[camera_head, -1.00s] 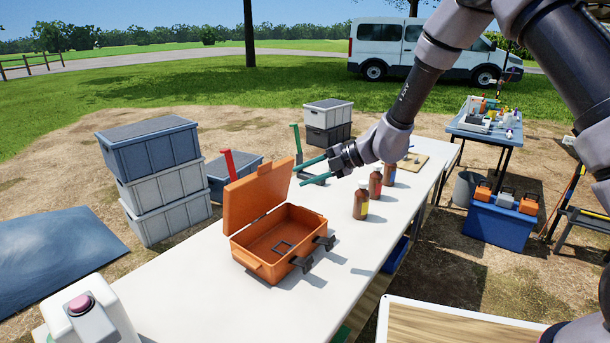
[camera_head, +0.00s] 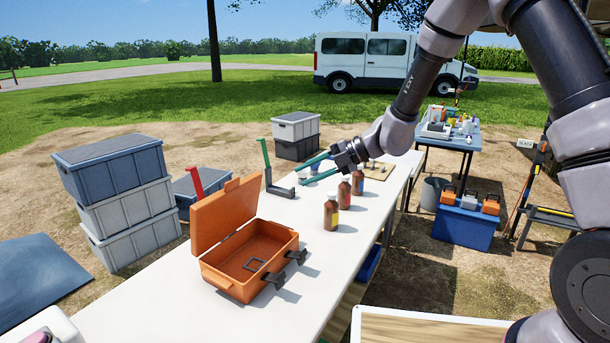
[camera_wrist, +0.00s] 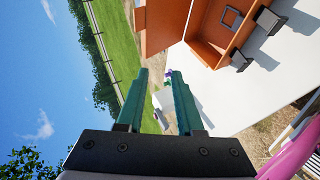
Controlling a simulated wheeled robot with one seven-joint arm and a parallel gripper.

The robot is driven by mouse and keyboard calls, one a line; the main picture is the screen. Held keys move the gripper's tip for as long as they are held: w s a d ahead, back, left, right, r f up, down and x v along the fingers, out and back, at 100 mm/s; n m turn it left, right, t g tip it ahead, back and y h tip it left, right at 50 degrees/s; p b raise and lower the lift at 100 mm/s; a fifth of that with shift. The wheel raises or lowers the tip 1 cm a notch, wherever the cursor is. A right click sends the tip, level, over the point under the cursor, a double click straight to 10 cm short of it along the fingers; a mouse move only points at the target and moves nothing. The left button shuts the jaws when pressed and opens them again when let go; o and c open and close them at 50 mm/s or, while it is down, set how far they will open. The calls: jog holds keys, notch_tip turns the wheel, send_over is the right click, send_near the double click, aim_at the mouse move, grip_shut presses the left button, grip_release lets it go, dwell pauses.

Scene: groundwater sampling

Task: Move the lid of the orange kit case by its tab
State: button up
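The orange kit case (camera_head: 250,262) stands open on the white table, with two dark latches on its near right side. Its lid (camera_head: 226,213) stands raised at the back left. A small orange bump at the lid's top edge (camera_head: 232,185) may be the tab. The tray and part of the lid (camera_wrist: 163,25) also show in the wrist view. My gripper (camera_head: 301,173) has two teal fingers spread apart with nothing between them. It is in the air to the right of the lid, apart from it. The fingers also show open in the wrist view (camera_wrist: 160,76).
Brown bottles (camera_head: 331,212) stand on the table (camera_head: 150,292) right of the case, below my gripper. A red upright (camera_head: 195,182) shows behind the lid, and a green one (camera_head: 266,165) behind the case. Stacked grey crates (camera_head: 125,205) stand at left.

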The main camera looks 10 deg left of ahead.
jog(key=shift+s+f, duration=0.2)
jog(key=shift+f, duration=0.15)
grip_shut()
jog(key=s+f+n+h, duration=0.5)
jog(key=s+f+n, duration=0.3)
jog(key=f, duration=0.4)
jog(key=w+a+r+n+t+y, duration=0.2)
jog(key=w+a+r+n+t, duration=0.15)
jog(key=r, duration=0.25)
jog(key=w+a+r+n+t+y, duration=0.2)
jog(key=w+a+r+n, duration=0.15)
jog(key=a+r, duration=0.2)
jog(key=shift+a+r+x, duration=0.15)
jog(key=shift+r+x, duration=0.15)
jog(key=shift+x, duration=1.65)
jog(key=shift+a+r+x, duration=0.15)
jog(key=shift+r+x, duration=0.15)
jog(key=shift+x, duration=1.7)
jog(key=shift+a+r+x, duration=0.2)
jog(key=shift+r+x, duration=0.1)
jog(key=shift+x, duration=1.65)
jog(key=shift+g, duration=0.25)
